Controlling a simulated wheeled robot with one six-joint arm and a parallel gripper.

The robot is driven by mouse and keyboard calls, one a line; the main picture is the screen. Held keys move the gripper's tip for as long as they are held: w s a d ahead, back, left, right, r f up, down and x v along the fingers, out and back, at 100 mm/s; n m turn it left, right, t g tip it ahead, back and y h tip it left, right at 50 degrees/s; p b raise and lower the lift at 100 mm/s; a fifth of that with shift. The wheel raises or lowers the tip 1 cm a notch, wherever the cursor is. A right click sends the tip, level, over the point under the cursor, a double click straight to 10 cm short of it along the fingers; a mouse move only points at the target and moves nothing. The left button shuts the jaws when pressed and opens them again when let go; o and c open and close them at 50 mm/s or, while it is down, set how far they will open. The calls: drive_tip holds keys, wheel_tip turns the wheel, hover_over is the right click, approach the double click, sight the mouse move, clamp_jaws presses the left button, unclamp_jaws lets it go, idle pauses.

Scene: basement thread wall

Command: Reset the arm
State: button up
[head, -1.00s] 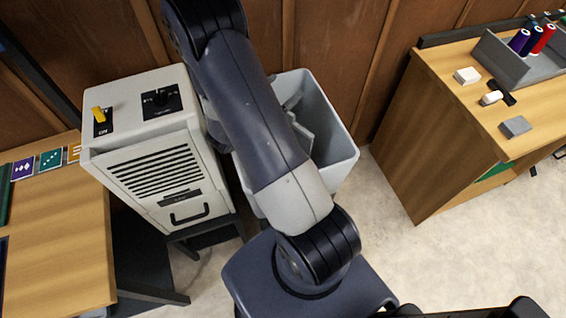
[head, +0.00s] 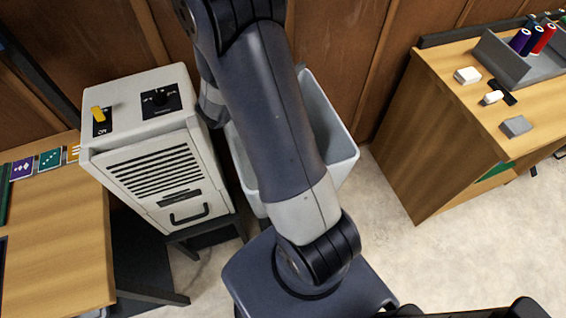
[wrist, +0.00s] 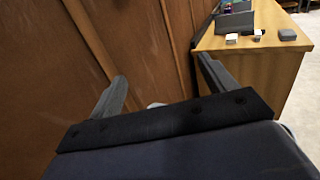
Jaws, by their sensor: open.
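My gripper (wrist: 163,78) shows in the wrist view with its two grey fingers wide apart and nothing seen between them. Wood panelling lies beyond the left finger, and the right finger overlaps the view of the right-hand bench. In the head view my arm rises from my base and crosses the middle of the picture. The gripper itself cannot be made out there; part of the arm's far end is hidden behind the upper links.
A light grey bin (head: 341,150) stands behind my arm. A white dehumidifier-like machine (head: 155,160) with a yellow switch stands left of it. A wooden bench (head: 435,85) on the right holds a grey tray (head: 500,62) and small blocks. A wooden table (head: 60,240) is at left.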

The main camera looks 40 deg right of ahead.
wheel_tip(320, 180, down, 6)
drive_tip(key=p, duration=0.3)
drive_tip(key=shift+r, duration=0.1)
idle(0.9)
